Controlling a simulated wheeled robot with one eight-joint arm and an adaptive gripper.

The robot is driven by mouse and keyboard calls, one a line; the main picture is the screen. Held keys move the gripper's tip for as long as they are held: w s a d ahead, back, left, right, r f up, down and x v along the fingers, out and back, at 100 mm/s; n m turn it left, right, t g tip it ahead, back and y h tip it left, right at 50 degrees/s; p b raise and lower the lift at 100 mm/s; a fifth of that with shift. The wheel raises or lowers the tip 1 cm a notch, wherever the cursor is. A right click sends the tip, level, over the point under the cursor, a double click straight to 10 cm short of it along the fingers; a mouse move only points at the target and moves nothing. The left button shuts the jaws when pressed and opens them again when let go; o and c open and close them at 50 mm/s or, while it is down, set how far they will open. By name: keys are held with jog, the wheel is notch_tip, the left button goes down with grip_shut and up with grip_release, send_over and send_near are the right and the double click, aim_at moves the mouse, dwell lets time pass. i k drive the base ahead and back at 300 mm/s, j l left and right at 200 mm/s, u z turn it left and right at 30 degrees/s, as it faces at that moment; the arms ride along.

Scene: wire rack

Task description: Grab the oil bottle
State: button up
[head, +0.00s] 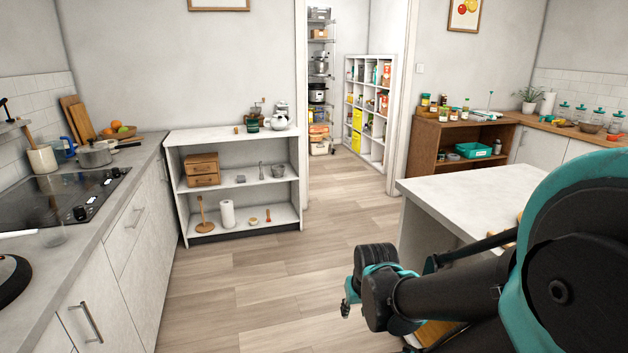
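No oil bottle can be picked out for sure. Several small bottles and jars (444,112) stand on top of the brown wooden cabinet at the back right; they are too small to tell what they hold. A wire rack (332,40) stands in the pantry beyond the doorway, with pots and boxes on it and no clear bottle. My gripper (347,300) is at the lower middle, above the floor and far from the bottles and the rack. It is seen from the side with its fingers partly hidden, so its opening does not show.
A white shelf unit (233,136) stands ahead left of the doorway. A counter with a black stove (60,198) runs along the left. A pale island (475,185) is at the right, close to my arm. The wooden floor (245,285) between them is clear up to the doorway.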

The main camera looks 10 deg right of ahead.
aim_at(465, 108)
jog(key=i+u, duration=0.25)
jog(key=i, duration=1.6)
jog(key=i+z, duration=0.2)
jog(key=i, duration=0.4)
jog(key=i+j+z, duration=0.1)
jog(key=i+z, duration=0.15)
jog(key=i, duration=0.35)
jog(key=i+j+z, duration=0.2)
jog(key=i, duration=0.45)
jog(key=i+l+z, duration=0.3)
jog(key=i, duration=0.25)
jog(key=i+z, duration=0.3)
jog(key=i, duration=0.2)
jog(key=i+z, duration=0.35)
jog(key=i, duration=0.2)
jog(key=i+j+z, duration=0.3)
jog(key=i, duration=0.25)
jog(key=i+j+z, duration=0.3)
jog(key=i, duration=0.2)
jog(key=i+j+z, duration=0.3)
jog(key=i, duration=0.2)
